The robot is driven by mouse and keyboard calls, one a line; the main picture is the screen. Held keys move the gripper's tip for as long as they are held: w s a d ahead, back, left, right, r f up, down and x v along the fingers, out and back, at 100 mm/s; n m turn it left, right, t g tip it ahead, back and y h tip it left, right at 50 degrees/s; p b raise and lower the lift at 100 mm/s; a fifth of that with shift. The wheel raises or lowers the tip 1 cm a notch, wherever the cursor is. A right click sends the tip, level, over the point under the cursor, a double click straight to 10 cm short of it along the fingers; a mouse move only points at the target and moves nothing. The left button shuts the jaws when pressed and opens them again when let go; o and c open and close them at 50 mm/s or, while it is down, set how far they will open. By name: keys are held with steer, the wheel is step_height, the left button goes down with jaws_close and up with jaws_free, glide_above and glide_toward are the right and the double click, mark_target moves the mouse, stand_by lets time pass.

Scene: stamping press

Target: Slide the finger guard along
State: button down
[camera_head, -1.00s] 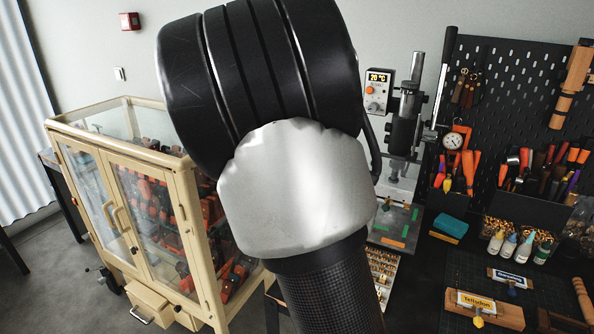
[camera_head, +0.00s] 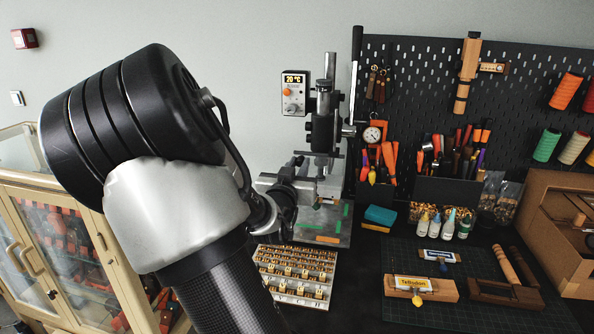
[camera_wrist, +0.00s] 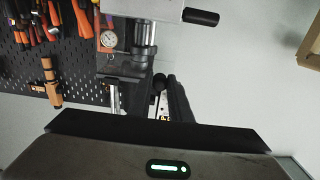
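The stamping press (camera_head: 323,130) stands on the bench near the middle of the head view, with a dark column, a round ram and a grey base plate (camera_head: 335,228). I cannot make out the finger guard clearly. My gripper (camera_head: 312,190) is small in the head view, beside the lower part of the press and above the plate, partly hidden by my own arm. In the wrist view the press (camera_wrist: 145,40) appears upside down, ahead of my gripper (camera_wrist: 168,100). The dark fingers overlap the background there, so their opening and any contact are unclear.
A tray of brass type (camera_head: 296,275) lies in front of the press. A blue-green sponge (camera_head: 380,216) and small bottles (camera_head: 447,226) are to its right. A dial gauge (camera_head: 372,134) sits beside the press. A glass cabinet (camera_head: 85,250) stands at the left; the cutting mat (camera_head: 400,312) has free room.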

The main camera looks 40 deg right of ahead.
step_height(320, 180, down, 10)
steer(key=b, duration=0.8)
steer(key=shift+r+b, duration=0.2)
steer(key=shift+b, duration=0.2)
steer(key=c, duration=1.6)
jaws_free()
steer(key=shift+r, duration=0.15)
steer(key=shift+o, duration=0.2)
steer(key=shift+a, duration=0.1)
steer(key=b+v, duration=1.1)
steer(key=v, duration=0.6)
steer(key=shift+s+b, duration=0.2)
steer(key=shift+b, duration=0.1)
